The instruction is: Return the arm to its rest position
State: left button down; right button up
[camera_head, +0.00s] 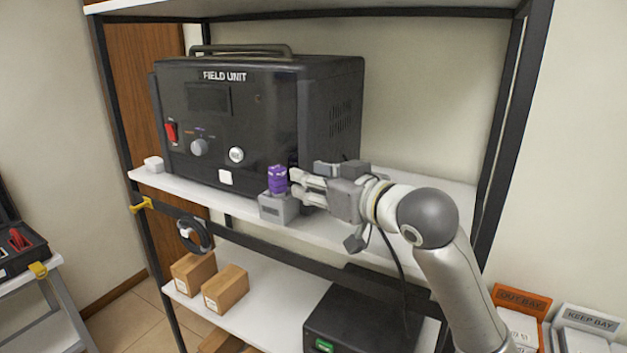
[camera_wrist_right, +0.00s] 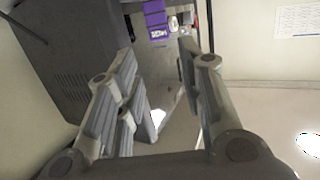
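My right arm reaches in from the lower right in the head view. Its gripper (camera_head: 298,185) points left at shelf height, in front of the black field unit (camera_head: 225,120). In the right wrist view the gripper (camera_wrist_right: 157,65) is open, with nothing between its fingers. A purple ribbed piece (camera_head: 277,180) stands upright on a small grey block (camera_head: 279,209) at the shelf's front edge, just left of the fingertips. My left gripper is not in view.
The white shelf (camera_head: 400,235) has black posts and a front rail. Below are cardboard boxes (camera_head: 225,289) and a black box (camera_head: 350,325). Labelled bays, an orange one (camera_head: 521,300) and a grey one (camera_head: 590,320), stand lower right. An open black case (camera_head: 20,245) is at left.

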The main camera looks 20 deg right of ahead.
jog(key=s+a+f+g+h, duration=0.15)
jog(key=s+f, duration=0.25)
jog(key=f, duration=0.8)
jog(key=s+f+g+h, duration=0.1)
jog(key=s+f+g, duration=0.2)
jog(key=f, duration=0.9)
jog(key=s+f+m+g+h, duration=0.1)
jog(key=s+f+g, duration=0.3)
jog(key=s+f, duration=0.7)
jog(key=s+f+g, duration=0.3)
jog(key=s+f, duration=0.5)
jog(key=s, duration=0.4)
jog(key=s+f+g+b, duration=0.2)
jog(key=s+f, duration=0.1)
jog(key=f, duration=2.7)
jog(key=s+d+f+g+b, duration=0.1)
jog(key=s+d+f+b, duration=0.1)
jog(key=s+f, duration=1.4)
jog(key=shift+s+d+f+h, duration=0.15)
jog(key=shift+d+f+h, duration=0.1)
jog(key=shift+f+h, duration=0.1)
